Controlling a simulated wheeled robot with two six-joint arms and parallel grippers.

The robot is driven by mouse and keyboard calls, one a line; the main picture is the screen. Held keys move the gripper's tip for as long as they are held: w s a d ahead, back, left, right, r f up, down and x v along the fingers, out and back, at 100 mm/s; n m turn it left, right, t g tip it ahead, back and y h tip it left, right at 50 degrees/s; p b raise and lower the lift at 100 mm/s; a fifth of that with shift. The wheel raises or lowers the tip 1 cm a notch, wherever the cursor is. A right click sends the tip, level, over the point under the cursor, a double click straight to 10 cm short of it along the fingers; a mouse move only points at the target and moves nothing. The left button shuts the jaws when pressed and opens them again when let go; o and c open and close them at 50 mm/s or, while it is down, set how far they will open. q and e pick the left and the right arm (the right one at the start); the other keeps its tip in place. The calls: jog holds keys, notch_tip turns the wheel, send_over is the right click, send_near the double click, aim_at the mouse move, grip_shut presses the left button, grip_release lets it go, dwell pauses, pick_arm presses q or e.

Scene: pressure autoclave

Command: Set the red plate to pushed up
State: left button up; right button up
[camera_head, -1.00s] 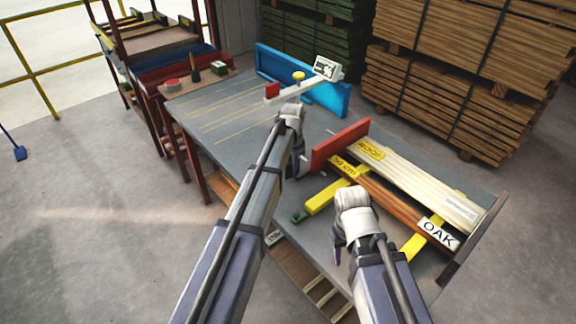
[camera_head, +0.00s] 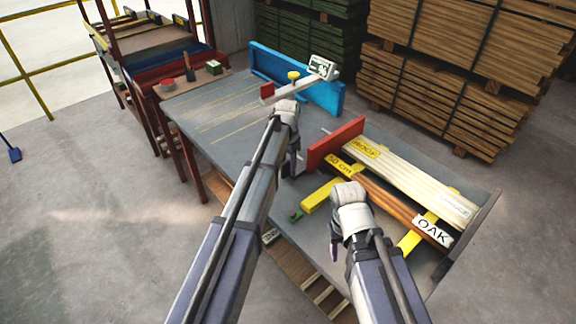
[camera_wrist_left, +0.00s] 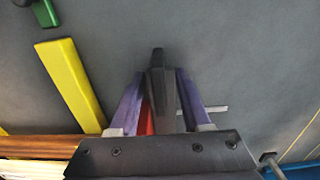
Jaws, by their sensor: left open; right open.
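The red plate (camera_head: 335,144) stands upright on the grey table at the left end of the boards. My left gripper (camera_head: 291,170) points down just left of the plate's near end. In the left wrist view its purple fingers (camera_wrist_left: 159,74) are apart, with a dark upright block (camera_wrist_left: 161,90) between them. A strip of the red plate (camera_wrist_left: 148,122) shows beside that block. I cannot tell whether the fingers touch either. My right gripper (camera_head: 336,250) is open and empty, low over the table's near edge, below the yellow bar. Its fingertips are partly hidden by its wrist.
Pale and brown boards (camera_head: 410,185) lie right of the plate, across yellow bars (camera_head: 322,195). A green piece (camera_head: 295,216) sits at the bar's near end. A blue fence (camera_head: 325,95) with a white gauge (camera_head: 322,67) stands behind.

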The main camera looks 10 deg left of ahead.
pick_arm(q)
notch_tip(320, 180, up, 6)
jog(key=p, duration=0.5)
jog(key=shift+r+p, duration=0.25)
jog(key=shift+p, duration=0.15)
jog(key=s+d+n, duration=0.2)
jog(key=s+d, duration=0.2)
jog(key=s, duration=1.1)
jog(key=s+d+n+y, duration=0.1)
jog(key=s+d, duration=0.3)
jog(key=s, duration=1)
jog(key=shift+s+d+n, duration=0.4)
